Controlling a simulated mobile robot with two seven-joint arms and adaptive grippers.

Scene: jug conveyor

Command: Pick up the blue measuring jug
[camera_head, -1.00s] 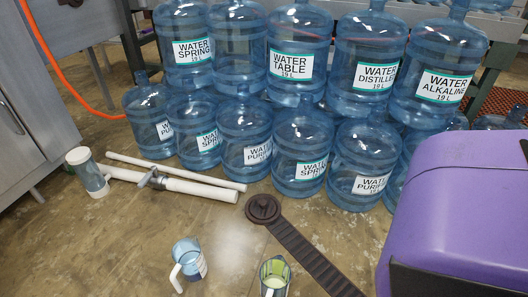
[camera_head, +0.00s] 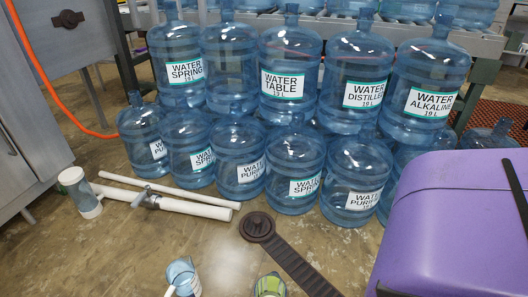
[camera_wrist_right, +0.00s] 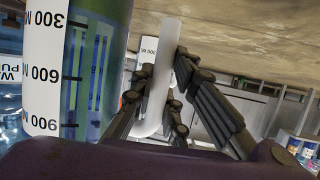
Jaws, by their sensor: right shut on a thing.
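The blue measuring jug (camera_head: 183,274) stands on the floor at the bottom edge of the head view, its white handle on the left and its lower part cut off. In the right wrist view, which is upside down, my right gripper (camera_wrist_right: 160,82) is shut on a white handle. A small part of the jug's white scale label (camera_wrist_right: 148,48) shows behind it, mostly hidden by the fingers. A green-tinted jug (camera_head: 268,286) stands to the right of the blue one; it looms large at the left of the wrist view (camera_wrist_right: 88,80). My left gripper is not in view.
Several large water bottles (camera_head: 292,165) stand stacked behind. White pipes (camera_head: 185,207) and a clear cylinder (camera_head: 80,191) lie or stand at left. A dark strip with a round end (camera_head: 257,226) lies behind the jugs. A purple casing (camera_head: 450,230) fills the right. Floor around the jugs is open.

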